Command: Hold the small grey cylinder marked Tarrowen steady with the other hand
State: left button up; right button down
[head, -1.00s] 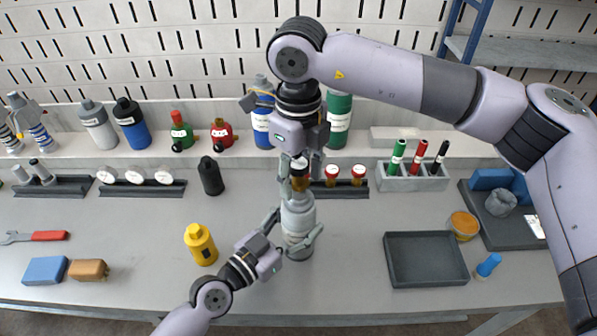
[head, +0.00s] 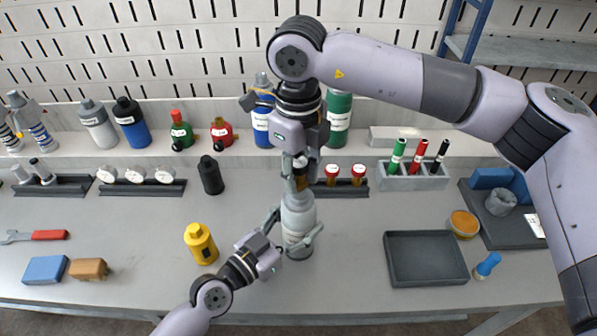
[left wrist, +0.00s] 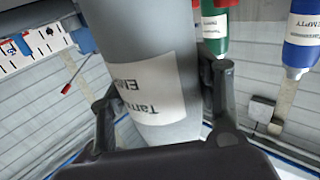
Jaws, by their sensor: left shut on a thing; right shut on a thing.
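The small grey cylinder (head: 298,218) stands upright on the bench. In the left wrist view, the cylinder (left wrist: 190,70) has a white label reading "Tarro..." and "EM...", partly cut off. My left gripper (head: 294,230) is shut around its body from the front left; in the left wrist view a finger lies on each side of it. My right gripper (head: 301,168) is directly above, pointing down, shut on a brass-coloured fitting (head: 300,183) at the cylinder's top. The fingers hide part of the fitting, so I cannot tell how it sits on the neck.
A yellow cylinder (head: 201,244) stands left of my left gripper. A dark empty tray (head: 427,258) lies to the right. A rack with red-capped gauges (head: 357,188) is close behind. Green (head: 339,118) and blue (head: 262,125) cylinders stand on the back shelf.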

jog(key=n, duration=0.5)
jog(key=shift+n, duration=0.5)
jog(key=n, duration=0.4)
jog(key=shift+n, duration=1)
jog(key=n, duration=0.4)
jog(key=shift+n, duration=0.4)
jog(key=c, duration=1.9)
grip_release()
grip_shut()
